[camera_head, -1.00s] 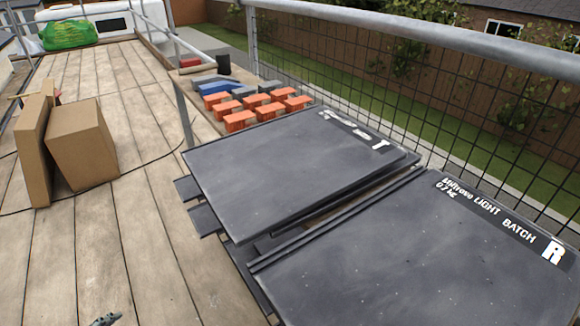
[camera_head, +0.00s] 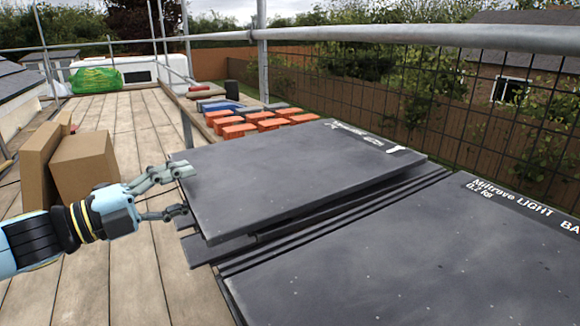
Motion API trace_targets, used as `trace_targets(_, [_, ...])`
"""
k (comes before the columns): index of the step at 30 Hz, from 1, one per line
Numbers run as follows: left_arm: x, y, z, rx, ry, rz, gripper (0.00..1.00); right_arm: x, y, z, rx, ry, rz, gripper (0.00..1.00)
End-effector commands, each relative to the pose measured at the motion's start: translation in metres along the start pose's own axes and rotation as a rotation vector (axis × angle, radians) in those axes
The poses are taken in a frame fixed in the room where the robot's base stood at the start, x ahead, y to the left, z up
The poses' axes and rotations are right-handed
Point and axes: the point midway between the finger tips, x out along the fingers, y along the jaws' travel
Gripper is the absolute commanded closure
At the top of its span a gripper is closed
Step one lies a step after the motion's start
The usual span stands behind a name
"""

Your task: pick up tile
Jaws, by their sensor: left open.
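A dark grey slate tile (camera_head: 300,180) lies on top of the left stack, with a white-lettered strip along its far edge. More slates show under its right and near-left edges. My left gripper (camera_head: 186,191) is open at the tile's left edge. Its upper finger overlaps the tile's top face near the left corner in the picture, and its lower finger is below the top edge, by the lower slates. I cannot tell whether either finger touches. A second slate stack (camera_head: 420,250), labelled "LIGHT BA…", lies at the right. My right gripper is not in view.
Cardboard boxes (camera_head: 85,165) stand on the plank deck (camera_head: 115,115) behind my left arm. Orange and blue-grey blocks (camera_head: 240,128) lie beyond the stack. A metal rail (camera_head: 400,35) and mesh fence (camera_head: 400,110) bound the right side.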

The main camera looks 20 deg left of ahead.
Motion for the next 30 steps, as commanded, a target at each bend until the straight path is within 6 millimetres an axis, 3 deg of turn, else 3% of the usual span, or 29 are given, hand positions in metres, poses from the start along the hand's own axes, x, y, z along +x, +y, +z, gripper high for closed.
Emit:
trace_targets(2, [0.013, 0.008, -0.003, 0.000, 0.001, -0.002, 0.50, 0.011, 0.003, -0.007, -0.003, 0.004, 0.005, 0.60])
trace_targets(7, [0.032, 0.004, -0.003, -0.001, 0.000, -0.001, 0.50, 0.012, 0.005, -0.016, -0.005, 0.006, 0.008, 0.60])
trace_targets(17, [0.037, 0.003, -0.003, -0.002, -0.001, 0.001, 0.50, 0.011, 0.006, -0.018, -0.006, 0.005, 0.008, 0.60])
trace_targets(28, [0.037, 0.003, -0.003, -0.002, -0.001, 0.001, 0.98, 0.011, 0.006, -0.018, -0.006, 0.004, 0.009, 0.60])
trace_targets(30, [0.036, 0.003, -0.003, -0.002, -0.001, 0.001, 1.00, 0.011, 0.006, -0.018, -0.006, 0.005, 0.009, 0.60])
